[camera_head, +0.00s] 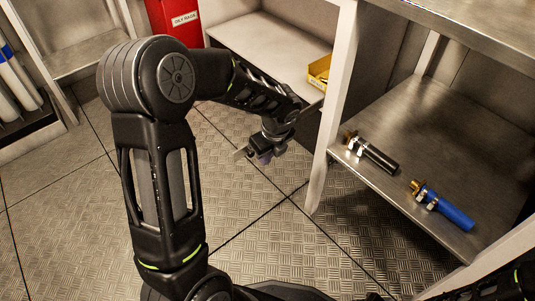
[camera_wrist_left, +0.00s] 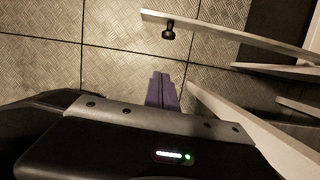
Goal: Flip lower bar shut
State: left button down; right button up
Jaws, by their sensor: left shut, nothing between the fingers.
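My left gripper (camera_head: 262,158) hangs over the floor in front of the shelving in the head view, with nothing held. In the left wrist view its purple fingers (camera_wrist_left: 162,92) are together and empty. A pale flat bar with a black knob (camera_wrist_left: 169,31) crosses the top right of the left wrist view, beyond the fingertips and apart from them. I cannot tell for certain whether this is the lower bar. In the head view my forearm and gripper may hide part of it. My right gripper does not show; only dark arm parts appear at bottom right.
A steel shelf (camera_head: 455,135) at right holds a black-handled fitting (camera_head: 374,154) and a blue-handled fitting (camera_head: 443,206). A white upright (camera_head: 336,110) stands close right of my gripper. A yellow bin (camera_head: 319,72) and a red box (camera_head: 174,20) are behind. Patterned floor (camera_head: 250,220) is open.

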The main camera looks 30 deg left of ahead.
pick_arm(q)
jog(key=w+a+f+b, duration=0.1)
jog(key=a+f+b, duration=0.2)
jog(key=a+f, duration=0.1)
jog(key=shift+w+a, duration=0.35)
jog(key=shift+a+r, duration=0.1)
